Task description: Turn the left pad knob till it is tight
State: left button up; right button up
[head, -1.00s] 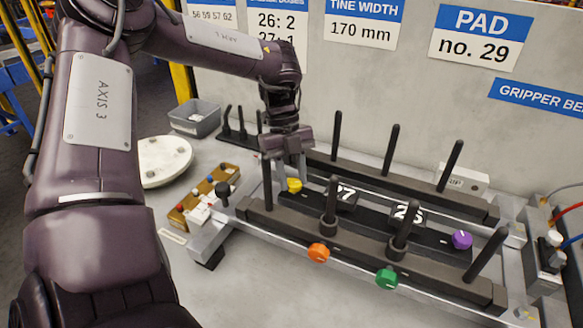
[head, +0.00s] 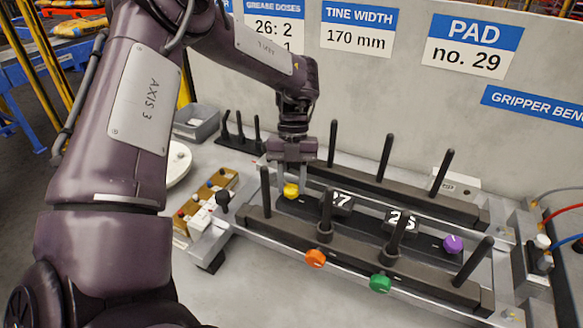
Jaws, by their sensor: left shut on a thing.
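The yellow knob (head: 291,191) sits at the left end of the dark bar that carries the number blocks. My left gripper (head: 291,184) points down over it and is shut on it, with the fingers at its upper part. The knob's mark and any gap under it are too small to tell. A purple knob (head: 453,244) sits at the right end of the same bar. My right gripper is not in view.
Orange (head: 316,258) and green (head: 380,284) knobs stick out at the front rail (head: 350,251). Upright black tines rise around the bar. Blocks 27 (head: 341,202) and 26 (head: 401,220) lie between.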

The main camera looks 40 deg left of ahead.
pick_arm(q)
jog(key=o, duration=0.9)
jog(key=shift+o, duration=0.2)
jog(key=p+v, duration=0.3)
jog(key=v, duration=0.4)
jog(key=shift+r+p, duration=0.35)
jog(key=shift+p, duration=0.05)
jog(key=shift+a, duration=0.1)
